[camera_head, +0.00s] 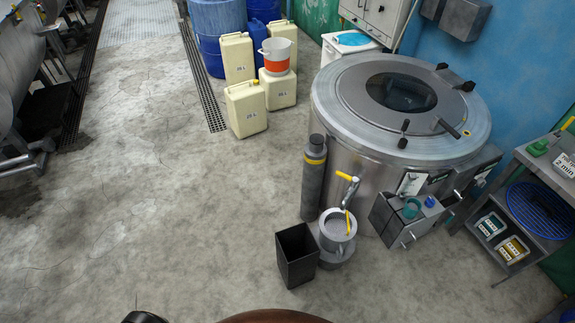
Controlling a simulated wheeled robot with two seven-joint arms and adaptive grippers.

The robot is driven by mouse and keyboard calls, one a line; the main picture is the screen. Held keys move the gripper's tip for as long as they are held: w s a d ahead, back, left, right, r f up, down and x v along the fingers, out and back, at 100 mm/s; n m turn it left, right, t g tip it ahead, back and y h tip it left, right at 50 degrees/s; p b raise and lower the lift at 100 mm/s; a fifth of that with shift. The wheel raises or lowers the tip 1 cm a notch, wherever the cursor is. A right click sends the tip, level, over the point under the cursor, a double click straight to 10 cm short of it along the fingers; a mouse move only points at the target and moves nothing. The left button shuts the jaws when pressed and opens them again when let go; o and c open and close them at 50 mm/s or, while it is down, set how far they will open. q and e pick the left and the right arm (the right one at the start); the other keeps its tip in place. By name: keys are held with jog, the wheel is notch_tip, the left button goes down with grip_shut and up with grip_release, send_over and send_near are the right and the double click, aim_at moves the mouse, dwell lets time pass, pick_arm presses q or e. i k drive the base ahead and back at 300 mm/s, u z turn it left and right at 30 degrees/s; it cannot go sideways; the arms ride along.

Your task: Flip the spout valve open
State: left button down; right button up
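A spout valve (350,190) is on the front of the large round steel drum (335,130), right of centre. It is a small silver fitting with a yellow-tipped lever (343,176) pointing up and to the left. A thin yellow piece (347,222) hangs below it, over a grey round vessel (325,242). I cannot tell from this view whether the valve is open or shut. Neither of my grippers can be made out; only dark parts, probably mine, show at the bottom edge, far from the valve.
A black square bin (297,257) stands left of the vessel. A grey cylinder (314,180) stands close left of the valve. A metal box (395,222) with coloured items is on the right. Cream jerrycans (246,110) stand at the back. The floor (150,190) at left is clear.

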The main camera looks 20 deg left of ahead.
aim_at(354, 181)
jog(key=u, duration=1.55)
jog(key=i, duration=1.25)
jog(key=z, duration=2.25)
